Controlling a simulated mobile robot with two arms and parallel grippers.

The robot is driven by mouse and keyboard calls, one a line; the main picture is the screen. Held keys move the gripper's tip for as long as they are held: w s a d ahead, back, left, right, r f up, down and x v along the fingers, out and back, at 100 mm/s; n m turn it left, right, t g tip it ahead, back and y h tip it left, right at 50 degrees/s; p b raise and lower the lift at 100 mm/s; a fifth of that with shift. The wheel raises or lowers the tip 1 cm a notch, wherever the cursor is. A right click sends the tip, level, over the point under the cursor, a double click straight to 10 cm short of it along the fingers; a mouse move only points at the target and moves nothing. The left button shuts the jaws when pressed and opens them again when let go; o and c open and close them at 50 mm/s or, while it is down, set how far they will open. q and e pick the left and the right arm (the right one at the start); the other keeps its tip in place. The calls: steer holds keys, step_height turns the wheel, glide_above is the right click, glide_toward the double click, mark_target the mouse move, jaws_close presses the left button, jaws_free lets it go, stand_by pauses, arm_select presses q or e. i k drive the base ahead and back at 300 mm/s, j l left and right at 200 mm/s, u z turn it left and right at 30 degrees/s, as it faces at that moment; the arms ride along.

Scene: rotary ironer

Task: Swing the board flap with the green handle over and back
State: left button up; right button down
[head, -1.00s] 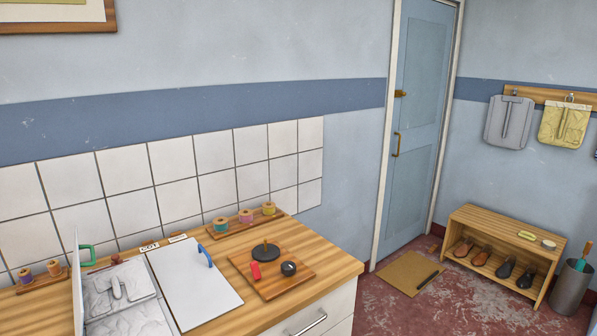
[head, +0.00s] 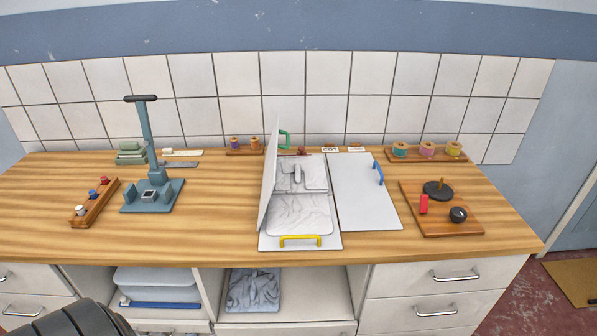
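The folding board lies on the wooden counter, in the middle of the head view. Its white flap with the green handle (head: 268,178) stands up steeply along the board's left side. The green handle (head: 285,139) sticks out to the right near the flap's far upper end. A grey garment (head: 300,212) lies on the board's middle. A flap with a blue handle (head: 365,195) lies flat on the right. A yellow handle (head: 300,239) is at the front edge. Neither gripper is in view; a dark part of my own body shows at the bottom left.
A blue-grey upright press (head: 153,190) and a spool rack (head: 96,202) stand on the left. A small wooden board (head: 450,222) with a black knob (head: 458,214) is on the right. The counter (head: 225,215) is bare left of the flap.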

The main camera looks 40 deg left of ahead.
mark_target(269, 178)
steer(key=j+u, duration=0.4)
steer(key=i+j+u, duration=0.15)
steer(key=u, duration=0.25)
steer(key=i+j+u, duration=0.1)
steer(key=j+u, duration=0.3)
steer(key=l, duration=0.1)
